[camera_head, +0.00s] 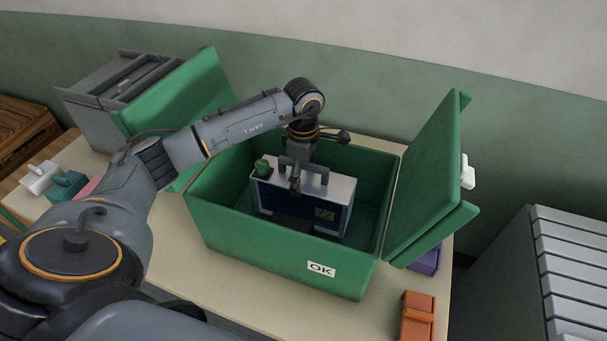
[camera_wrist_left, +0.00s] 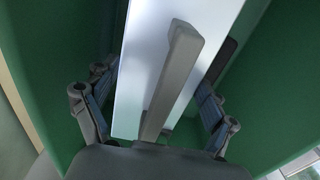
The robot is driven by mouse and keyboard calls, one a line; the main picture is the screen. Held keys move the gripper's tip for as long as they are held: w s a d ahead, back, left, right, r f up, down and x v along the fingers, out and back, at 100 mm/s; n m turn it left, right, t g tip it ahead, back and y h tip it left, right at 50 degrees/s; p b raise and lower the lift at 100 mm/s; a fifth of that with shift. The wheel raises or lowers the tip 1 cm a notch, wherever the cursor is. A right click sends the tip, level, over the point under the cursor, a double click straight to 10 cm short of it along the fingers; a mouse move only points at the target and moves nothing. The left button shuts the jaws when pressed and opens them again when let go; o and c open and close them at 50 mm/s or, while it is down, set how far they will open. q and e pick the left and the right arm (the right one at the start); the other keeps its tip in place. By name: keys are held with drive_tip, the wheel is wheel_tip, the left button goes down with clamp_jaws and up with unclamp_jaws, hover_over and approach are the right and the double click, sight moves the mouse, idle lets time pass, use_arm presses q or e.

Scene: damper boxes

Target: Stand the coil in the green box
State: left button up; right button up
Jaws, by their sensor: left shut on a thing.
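The coil (camera_head: 310,205) is a dark blue block with a pale grey top, a grey handle and a green knob on one corner. It is upright inside the open green box (camera_head: 270,240), which bears an "OK" label on its front. My left gripper (camera_head: 297,183) reaches down into the box and is shut on the coil from above. In the left wrist view, its fingers (camera_wrist_left: 155,108) flank the coil's pale top (camera_wrist_left: 143,60). Whether the coil's underside touches the box floor is hidden. My right gripper is not in view.
The box's green lid (camera_head: 425,185) stands open on the right. Another green panel (camera_head: 180,100) leans by a grey tray unit (camera_head: 110,95) at the back left. An orange block (camera_head: 417,318) and a purple block (camera_head: 426,262) lie on the table at the right.

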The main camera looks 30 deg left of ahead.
use_arm(q)
drive_tip(key=shift+w+f+b, duration=0.15)
drive_tip(key=shift+f+b, duration=0.05)
drive_tip(key=shift+b, duration=0.15)
idle(0.3)
drive_tip(key=o, duration=1.5)
drive_tip(key=shift+s, duration=0.2)
